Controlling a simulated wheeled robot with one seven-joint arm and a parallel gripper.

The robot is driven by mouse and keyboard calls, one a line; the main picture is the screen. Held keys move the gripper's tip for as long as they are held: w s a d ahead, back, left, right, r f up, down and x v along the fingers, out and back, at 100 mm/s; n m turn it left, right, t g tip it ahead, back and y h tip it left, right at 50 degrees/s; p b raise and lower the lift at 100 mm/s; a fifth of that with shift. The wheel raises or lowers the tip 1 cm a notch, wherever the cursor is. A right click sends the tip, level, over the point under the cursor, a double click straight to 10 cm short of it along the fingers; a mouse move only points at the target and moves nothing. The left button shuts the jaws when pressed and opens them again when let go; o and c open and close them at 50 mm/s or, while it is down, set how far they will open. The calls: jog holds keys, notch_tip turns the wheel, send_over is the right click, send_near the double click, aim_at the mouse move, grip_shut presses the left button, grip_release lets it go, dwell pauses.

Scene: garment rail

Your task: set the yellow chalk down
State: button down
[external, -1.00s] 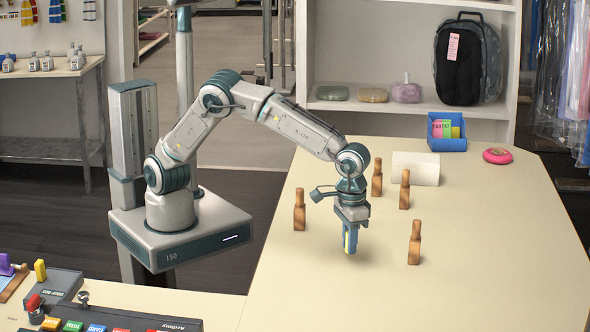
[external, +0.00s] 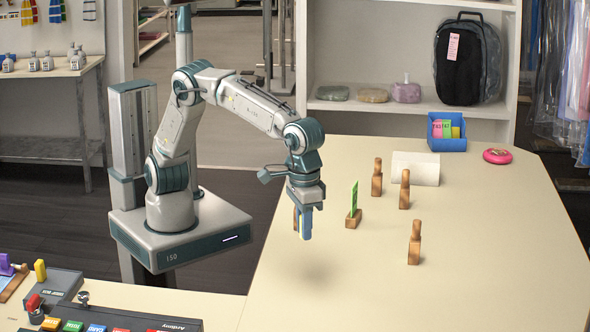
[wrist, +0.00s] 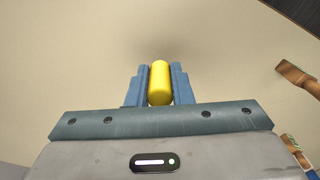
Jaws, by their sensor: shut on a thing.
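The yellow chalk (wrist: 160,82) is a short, thick cylinder. In the wrist view it sits between the two blue fingers of my gripper (wrist: 160,88), which is shut on it. In the external view my gripper (external: 305,225) points down and is held above the left part of the cream table (external: 400,290). A soft shadow lies on the table below and apart from it. The chalk is hidden behind the fingers in the external view.
A wooden stand with a green card (external: 353,205) and several wooden pegs (external: 414,243) stand right of my gripper. One peg is partly hidden behind it. The front table is clear.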

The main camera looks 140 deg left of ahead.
jog(key=w+d+p, duration=0.2)
jog(key=w+d, duration=0.4)
jog(key=d, duration=0.1)
jog(key=p, duration=0.4)
send_over(344, 297)
notch_tip(344, 297, down, 7)
jog(key=shift+f, duration=0.1)
jog(key=shift+f+p, duration=0.5)
jog(key=shift+f, duration=1.55)
jog(key=shift+f, duration=0.1)
jog(key=shift+f, duration=0.15)
jog(key=c, duration=1.3)
grip_release()
